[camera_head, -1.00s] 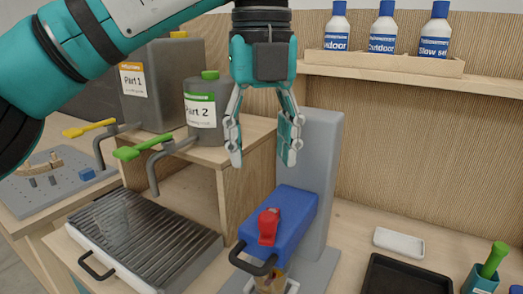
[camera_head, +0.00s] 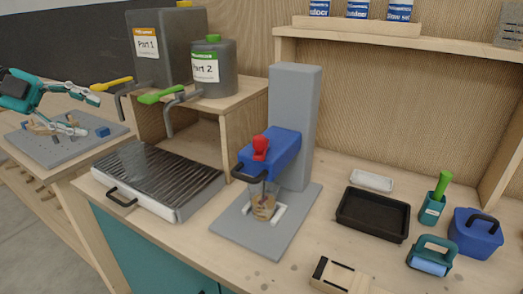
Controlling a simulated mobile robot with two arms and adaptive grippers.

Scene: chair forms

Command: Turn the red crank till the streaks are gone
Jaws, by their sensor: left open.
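A clear cup (camera_head: 264,203) with brownish contents stands under the head on the grey base (camera_head: 226,233). Streaks in the cup are too small to tell. My left gripper (camera_head: 83,114) is open at the far left, above the grey pegboard plate, well away from the crank. My right gripper is not in view.
Part 1 (camera_head: 162,70) and Part 2 (camera_head: 211,84) containers with yellow and green taps stand on a wooden riser. A slatted tray (camera_head: 184,178) lies left of the mixer. A black tray (camera_head: 348,216), green-handled holder (camera_head: 432,209) and blue lidded box (camera_head: 475,240) are at right.

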